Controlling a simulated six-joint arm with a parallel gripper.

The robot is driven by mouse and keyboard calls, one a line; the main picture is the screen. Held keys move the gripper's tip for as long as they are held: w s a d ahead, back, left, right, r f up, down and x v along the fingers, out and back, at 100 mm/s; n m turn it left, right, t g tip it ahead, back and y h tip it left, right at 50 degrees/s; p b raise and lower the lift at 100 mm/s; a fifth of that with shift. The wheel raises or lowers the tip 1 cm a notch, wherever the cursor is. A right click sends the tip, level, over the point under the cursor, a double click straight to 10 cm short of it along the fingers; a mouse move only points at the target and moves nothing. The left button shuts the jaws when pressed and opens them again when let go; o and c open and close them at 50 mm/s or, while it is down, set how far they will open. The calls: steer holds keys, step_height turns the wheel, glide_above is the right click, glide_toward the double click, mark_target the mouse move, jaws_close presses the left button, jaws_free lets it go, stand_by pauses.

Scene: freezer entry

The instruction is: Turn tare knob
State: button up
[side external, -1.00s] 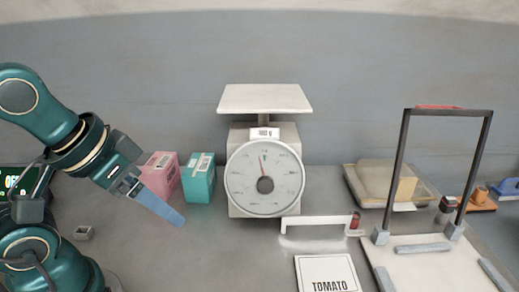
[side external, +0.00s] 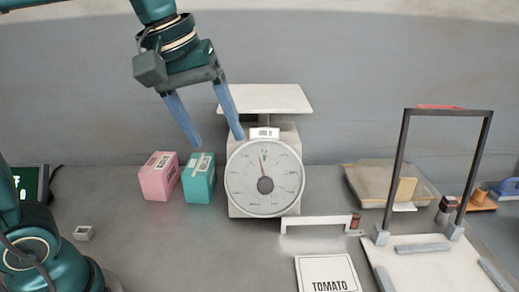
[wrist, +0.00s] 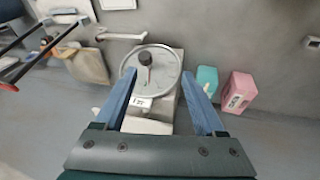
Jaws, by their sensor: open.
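The scale (side external: 236,190) stands upright against the back of the bench, with a flat white pan (side external: 264,98) on top. Its round dial carries a dark grey knob (side external: 265,185) at the centre and a red needle pointing near the top. My gripper (side external: 219,142) is open and empty, with its blue fingers pointing down. In the side view it is up and to the left of the dial. In the wrist view the knob (wrist: 145,58) lies beyond my spread fingers (wrist: 167,75), and nothing is between the fingertips.
A pink box (side external: 158,178) and a teal box (side external: 199,180) stand left of the scale. A white bracket (side external: 316,223) and a TOMATO card (side external: 326,274) lie in front. A dark frame (side external: 400,160) and a tray (side external: 372,178) are at right.

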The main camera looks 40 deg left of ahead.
steer(key=w+f+n+g, duration=0.1)
steer(key=w+f+n, duration=0.1)
steer(key=w, duration=0.4)
steer(key=g, duration=0.2)
glide_above(265, 178)
steer(key=f, duration=0.6)
steer(key=shift+s+a+f, duration=0.15)
steer(key=shift+a+f, duration=0.1)
steer(key=shift+f, duration=0.05)
steer(key=shift+d+f, duration=0.15)
steer(key=shift+f, duration=2.45)
steer(key=shift+w, duration=0.2)
jaws_close()
